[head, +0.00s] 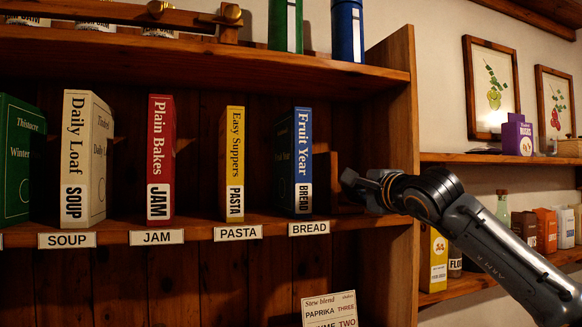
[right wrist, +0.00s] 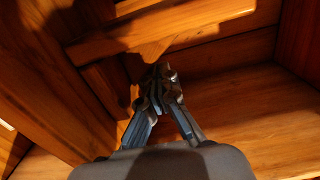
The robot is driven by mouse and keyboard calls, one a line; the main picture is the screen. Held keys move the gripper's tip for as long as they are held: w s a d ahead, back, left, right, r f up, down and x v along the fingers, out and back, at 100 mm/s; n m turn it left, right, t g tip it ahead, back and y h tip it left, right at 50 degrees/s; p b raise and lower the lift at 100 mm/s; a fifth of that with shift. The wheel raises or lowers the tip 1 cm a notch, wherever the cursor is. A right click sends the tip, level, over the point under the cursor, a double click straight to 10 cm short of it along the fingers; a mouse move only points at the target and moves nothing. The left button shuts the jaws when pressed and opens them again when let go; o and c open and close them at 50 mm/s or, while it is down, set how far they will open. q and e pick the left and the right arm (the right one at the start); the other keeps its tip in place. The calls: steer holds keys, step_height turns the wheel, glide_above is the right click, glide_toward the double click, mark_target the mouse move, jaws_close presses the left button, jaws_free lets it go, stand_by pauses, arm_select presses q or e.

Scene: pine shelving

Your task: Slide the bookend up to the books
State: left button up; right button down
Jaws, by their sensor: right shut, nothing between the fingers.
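The books stand upright and spaced apart on the middle shelf in the head view: green (head: 20,165), cream Daily Loaf (head: 86,160), red Plain Bakes (head: 160,160), yellow Easy Suppers (head: 232,163) and blue Fruit Year (head: 295,162). A wooden piece that looks like the bookend (head: 333,165) shows just right of the blue book, partly hidden. My right gripper (head: 350,182) is shut and empty at its right. In the right wrist view the shut fingers (right wrist: 160,78) are close to an angular wooden piece (right wrist: 158,42); I cannot tell whether they touch. My left gripper is out of view.
The shelf's upright side panel (head: 402,130) stands just behind my right gripper. Label tags (head: 156,237) line the shelf edge. A recipe card (head: 330,311) is below. A side shelf (head: 480,285) at the right holds jars and boxes.

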mark_target(334, 189)
steer(key=shift+s+a+b, duration=0.25)
steer(key=shift+a+b, duration=0.1)
steer(key=shift+a, duration=0.35)
steer(key=shift+s+a+b, duration=0.25)
steer(key=shift+a+b, duration=0.05)
steer(key=shift+a, duration=0.45)
steer(key=shift+s+a+b, duration=0.25)
steer(key=shift+a+b, duration=0.1)
steer(key=shift+a, duration=0.35)
steer(key=shift+w+d+p, duration=0.25)
steer(key=shift+d, duration=0.5)
steer(key=shift+w+d+p, duration=0.2)
steer(key=shift+w+d, duration=0.05)
steer(key=shift+d, duration=0.45)
